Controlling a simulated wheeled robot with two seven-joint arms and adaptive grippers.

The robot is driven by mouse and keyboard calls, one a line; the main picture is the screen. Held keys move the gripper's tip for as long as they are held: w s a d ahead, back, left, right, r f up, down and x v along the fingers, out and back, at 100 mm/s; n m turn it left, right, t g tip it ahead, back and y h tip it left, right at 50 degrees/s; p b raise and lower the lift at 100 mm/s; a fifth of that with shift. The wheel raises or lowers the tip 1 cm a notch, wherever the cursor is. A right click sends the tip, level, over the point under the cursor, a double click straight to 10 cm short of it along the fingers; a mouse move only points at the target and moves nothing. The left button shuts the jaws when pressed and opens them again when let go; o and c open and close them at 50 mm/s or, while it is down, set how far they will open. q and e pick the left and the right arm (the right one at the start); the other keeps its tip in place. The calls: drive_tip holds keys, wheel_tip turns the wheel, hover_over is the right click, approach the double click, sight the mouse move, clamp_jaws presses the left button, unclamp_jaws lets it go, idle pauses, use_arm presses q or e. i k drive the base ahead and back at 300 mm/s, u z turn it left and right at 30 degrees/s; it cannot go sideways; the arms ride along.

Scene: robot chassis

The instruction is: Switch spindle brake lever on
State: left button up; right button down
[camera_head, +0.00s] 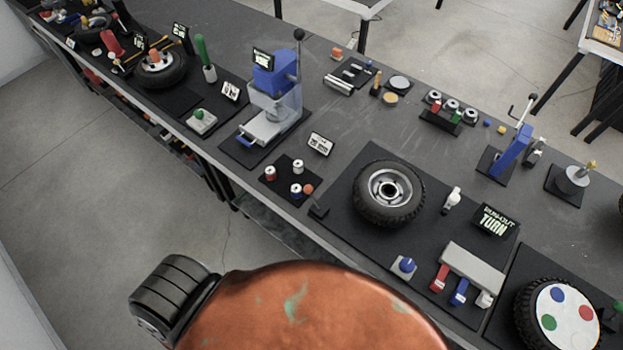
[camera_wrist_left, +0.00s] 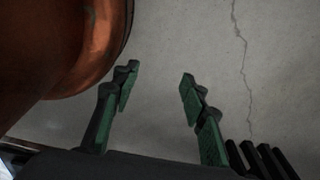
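A tyred wheel (camera_head: 389,193) lies flat on a black mat beside a small sign (camera_head: 494,221) that reads RUNOUT TURN. A small lever with an orange-red knob (camera_head: 308,188) stands on a dark base at the mat's left corner. A blue knob on a pale block (camera_head: 406,265) and red (camera_head: 440,278) and blue (camera_head: 460,292) handles sit at the mat's front. No label shows which one is the spindle brake lever. My left gripper (camera_wrist_left: 158,76) is open and empty above bare floor in the left wrist view. My right gripper is not in view.
A blue press (camera_head: 272,82) with a tall black-knobbed lever stands left of the wheel. A blue crank stand (camera_head: 512,152) is at the back right. A wheel with coloured discs (camera_head: 566,314) lies at the lower right.

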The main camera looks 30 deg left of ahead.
sight(308, 189)
drive_tip(key=k, duration=0.5)
drive_tip(key=u, duration=0.9)
drive_tip(key=i, duration=0.6)
